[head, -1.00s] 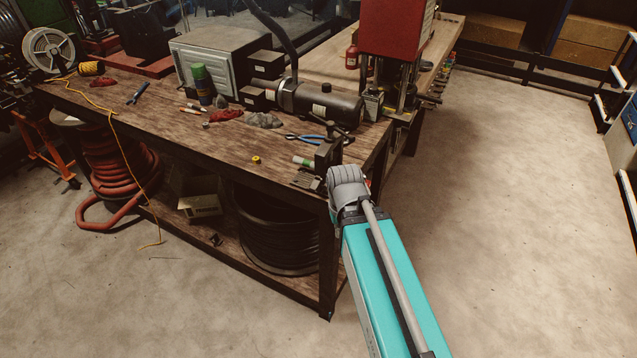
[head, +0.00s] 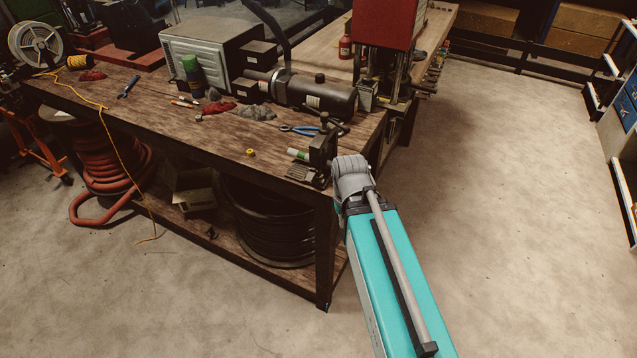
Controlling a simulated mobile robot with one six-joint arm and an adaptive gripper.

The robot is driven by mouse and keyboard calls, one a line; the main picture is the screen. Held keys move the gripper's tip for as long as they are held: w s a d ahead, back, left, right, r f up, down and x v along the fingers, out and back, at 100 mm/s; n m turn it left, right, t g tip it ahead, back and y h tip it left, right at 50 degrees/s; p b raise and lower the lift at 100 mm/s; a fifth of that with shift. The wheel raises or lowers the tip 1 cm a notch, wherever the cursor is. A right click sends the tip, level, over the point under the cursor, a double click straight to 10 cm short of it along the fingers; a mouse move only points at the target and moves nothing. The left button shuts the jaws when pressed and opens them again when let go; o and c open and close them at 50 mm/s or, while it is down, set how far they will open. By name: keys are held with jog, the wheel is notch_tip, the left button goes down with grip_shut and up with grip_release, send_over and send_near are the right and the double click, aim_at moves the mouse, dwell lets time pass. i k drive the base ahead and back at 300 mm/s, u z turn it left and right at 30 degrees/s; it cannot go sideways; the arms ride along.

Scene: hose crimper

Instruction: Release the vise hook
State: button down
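The vise (head: 322,149) is a small dark metal device at the near right corner of the wooden workbench (head: 140,110). A hook on it is too small to make out. My teal arm reaches up from the lower right, and its grey wrist end (head: 351,178) is right beside the vise, partly covering its right side. The fingers of my gripper are hidden behind the wrist, so I cannot tell whether they touch the vise.
A green-and-white tube (head: 298,154), blue-handled pliers (head: 297,130) and a yellow cap (head: 251,152) lie near the vise. A black cylinder motor (head: 325,98) and the red-topped press (head: 385,25) stand behind. The floor right of the bench (head: 500,200) is clear.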

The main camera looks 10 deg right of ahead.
aim_at(311, 178)
jog(key=z, duration=0.35)
jog(key=k, duration=1.3)
jog(key=u, duration=0.4)
jog(key=i, duration=1)
jog(key=z, duration=0.05)
